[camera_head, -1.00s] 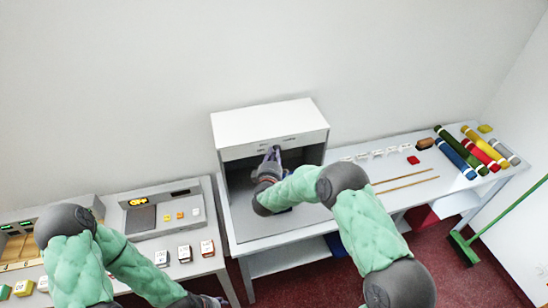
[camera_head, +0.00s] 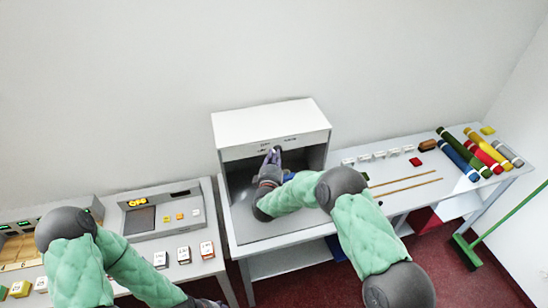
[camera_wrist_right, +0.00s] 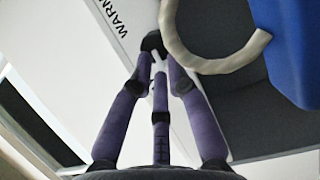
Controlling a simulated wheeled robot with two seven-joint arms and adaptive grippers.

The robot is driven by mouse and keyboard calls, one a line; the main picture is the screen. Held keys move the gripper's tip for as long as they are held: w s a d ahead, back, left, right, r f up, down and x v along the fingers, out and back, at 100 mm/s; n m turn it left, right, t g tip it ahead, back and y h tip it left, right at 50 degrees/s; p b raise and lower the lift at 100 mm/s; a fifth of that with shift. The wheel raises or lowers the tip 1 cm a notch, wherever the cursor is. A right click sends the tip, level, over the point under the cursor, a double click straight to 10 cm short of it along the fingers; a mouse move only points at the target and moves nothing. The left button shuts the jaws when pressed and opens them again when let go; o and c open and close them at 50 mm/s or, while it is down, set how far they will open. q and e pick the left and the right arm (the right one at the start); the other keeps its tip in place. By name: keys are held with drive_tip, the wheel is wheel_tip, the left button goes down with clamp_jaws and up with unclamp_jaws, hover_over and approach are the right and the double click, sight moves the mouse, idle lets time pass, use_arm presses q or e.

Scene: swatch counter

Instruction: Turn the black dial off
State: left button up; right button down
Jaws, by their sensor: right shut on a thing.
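The black dial (camera_wrist_right: 152,42) shows in the right wrist view on the white front panel of a booth, between my fingertips and partly hidden by them. My right gripper (camera_wrist_right: 153,55) is shut on it. In the head view my right gripper (camera_head: 276,153) is at the booth's front panel (camera_head: 255,148), where the dial is too small and covered to read. Its pointer direction cannot be made out. My left gripper (camera_head: 208,303) only just shows at the bottom edge of the head view, low beside the left table, and its jaws cannot be made out.
Printed letters beginning "WARM" (camera_wrist_right: 120,15) are on the panel beside the dial. A blue object (camera_wrist_right: 300,50) and a pale curved handle (camera_wrist_right: 225,62) are close to my right gripper. Rolls (camera_head: 458,158), sticks (camera_head: 405,185) and small white blocks (camera_head: 378,155) lie right of the booth.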

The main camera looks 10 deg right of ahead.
drive_tip(key=c, duration=1.3)
unclamp_jaws()
drive_tip(key=shift+f, duration=0.1)
drive_tip(key=shift+o, duration=0.5)
drive_tip(key=shift+w+f, duration=0.1)
drive_tip(key=shift+w, duration=0.1)
drive_tip(key=shift+s, duration=0.2)
drive_tip(key=v, duration=1.1)
drive_tip(key=shift+s+a, duration=0.25)
drive_tip(key=shift+s, duration=0.1)
